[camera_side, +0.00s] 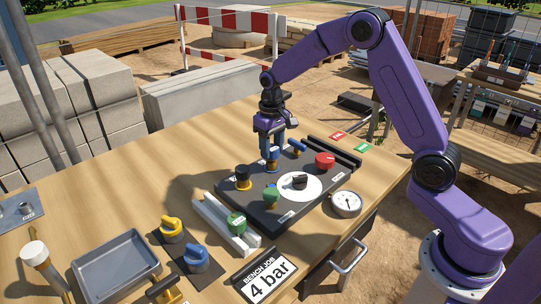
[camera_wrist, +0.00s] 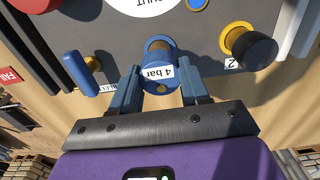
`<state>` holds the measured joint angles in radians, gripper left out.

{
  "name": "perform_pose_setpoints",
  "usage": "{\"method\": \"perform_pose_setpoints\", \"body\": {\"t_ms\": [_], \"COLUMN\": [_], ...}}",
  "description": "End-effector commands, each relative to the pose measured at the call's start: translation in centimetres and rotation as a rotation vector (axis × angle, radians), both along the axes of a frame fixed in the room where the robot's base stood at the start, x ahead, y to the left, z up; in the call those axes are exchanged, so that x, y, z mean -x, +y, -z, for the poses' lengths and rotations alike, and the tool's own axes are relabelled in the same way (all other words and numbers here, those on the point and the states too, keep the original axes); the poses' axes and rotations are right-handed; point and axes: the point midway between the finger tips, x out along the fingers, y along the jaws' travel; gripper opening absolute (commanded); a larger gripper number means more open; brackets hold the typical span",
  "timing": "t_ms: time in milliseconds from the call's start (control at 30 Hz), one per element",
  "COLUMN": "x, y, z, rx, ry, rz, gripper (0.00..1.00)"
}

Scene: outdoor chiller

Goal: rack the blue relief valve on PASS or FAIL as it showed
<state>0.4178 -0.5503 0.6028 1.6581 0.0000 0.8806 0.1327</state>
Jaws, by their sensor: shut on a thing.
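The blue relief valve (camera_side: 273,155) stands upright at the back of the dark test panel (camera_side: 262,222). In the wrist view the blue valve (camera_wrist: 158,76) carries a "4 bar" label. My gripper (camera_side: 274,147) points down over it, and in the wrist view its two fingers (camera_wrist: 160,88) are shut on the valve's sides. I cannot tell whether the valve is seated or slightly raised. The dark rack (camera_side: 333,152) lies along the panel's far right side, by a red label (camera_side: 338,135) and a green label (camera_side: 362,148). The red one reads FAIL (camera_wrist: 9,75) in the wrist view.
A blue lever (camera_side: 297,147), a black-topped fitting (camera_side: 243,177), a red knob (camera_side: 325,160) and a green valve (camera_side: 271,193) stand close by on the panel. A gauge (camera_side: 345,203) lies at its right. A "4 bar" job sign (camera_side: 265,280) stands in front. The back-left tabletop is clear.

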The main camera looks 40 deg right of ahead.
Motion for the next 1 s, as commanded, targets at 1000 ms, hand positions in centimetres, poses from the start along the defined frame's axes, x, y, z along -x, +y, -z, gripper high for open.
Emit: {"method": "perform_pose_setpoints", "body": {"t_ms": [1000], "x": [-0.1], "y": [0.0], "z": [-3.4], "rx": [0.0], "ry": [-0.003], "rz": [0.0], "gripper": [0.0]}}
